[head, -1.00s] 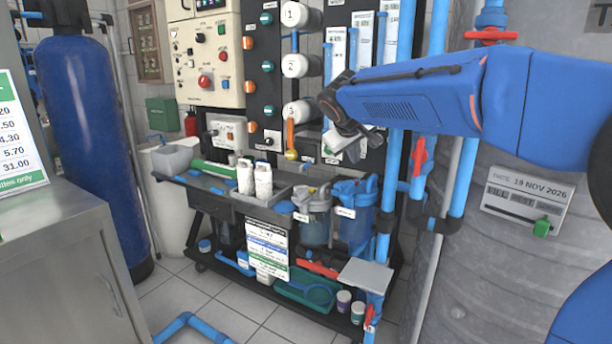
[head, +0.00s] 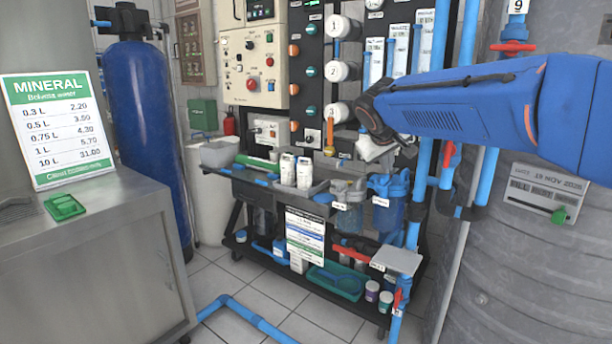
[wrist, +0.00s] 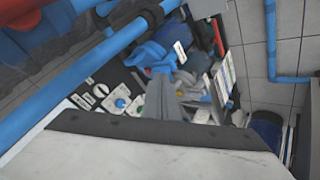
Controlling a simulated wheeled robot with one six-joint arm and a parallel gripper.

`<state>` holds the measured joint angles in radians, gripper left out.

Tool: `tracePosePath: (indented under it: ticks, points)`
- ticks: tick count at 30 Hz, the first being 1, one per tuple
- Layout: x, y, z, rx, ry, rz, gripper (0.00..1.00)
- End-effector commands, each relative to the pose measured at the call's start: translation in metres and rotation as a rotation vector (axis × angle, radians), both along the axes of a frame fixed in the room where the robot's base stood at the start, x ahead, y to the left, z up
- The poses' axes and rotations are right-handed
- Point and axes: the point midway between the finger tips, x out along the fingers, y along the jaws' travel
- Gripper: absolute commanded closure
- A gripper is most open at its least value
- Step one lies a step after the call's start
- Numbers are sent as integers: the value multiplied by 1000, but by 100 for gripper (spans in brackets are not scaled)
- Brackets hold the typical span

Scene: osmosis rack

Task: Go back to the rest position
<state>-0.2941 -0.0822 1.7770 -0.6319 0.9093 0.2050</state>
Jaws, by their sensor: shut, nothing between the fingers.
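My blue arm reaches in from the right in the head view. My gripper (head: 384,158) is at its end, in front of the dark panel with the gauges and pipes, above the cart. Its fingers are partly hidden by the wrist. In the wrist view the grey fingers (wrist: 162,98) are together, with nothing between them. They point toward the cart and its blue filter housings, apart from them as far as I can tell.
Blue vertical pipes (head: 433,110) and a grey tank (head: 530,240) stand close to the arm. The black cart (head: 268,192) holds bottles and filters. A steel cabinet (head: 85,265) stands left. A blue floor pipe (head: 245,318) crosses the tiles; some floor is clear.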

Motion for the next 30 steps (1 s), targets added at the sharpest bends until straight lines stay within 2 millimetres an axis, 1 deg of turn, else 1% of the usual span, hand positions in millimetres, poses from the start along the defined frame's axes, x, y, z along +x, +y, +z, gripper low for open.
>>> tracePosePath:
  ticks: [8, 11, 14, 17, 20, 21, 25, 30]
  points:
    - [-36, -18, -10, 36, 26, -22, 100]
    - [-53, -25, -16, 53, 40, -32, 100]
    - [-75, -34, -24, 76, 56, -46, 100]
    - [-105, -44, -34, 107, 76, -63, 100]
    - [-142, -56, -50, 146, 100, -82, 100]
    - [-158, -60, -57, 164, 111, -92, 100]
    - [-208, -70, -82, 222, 142, -119, 100]
    - [-273, -77, -118, 299, 180, -153, 100]
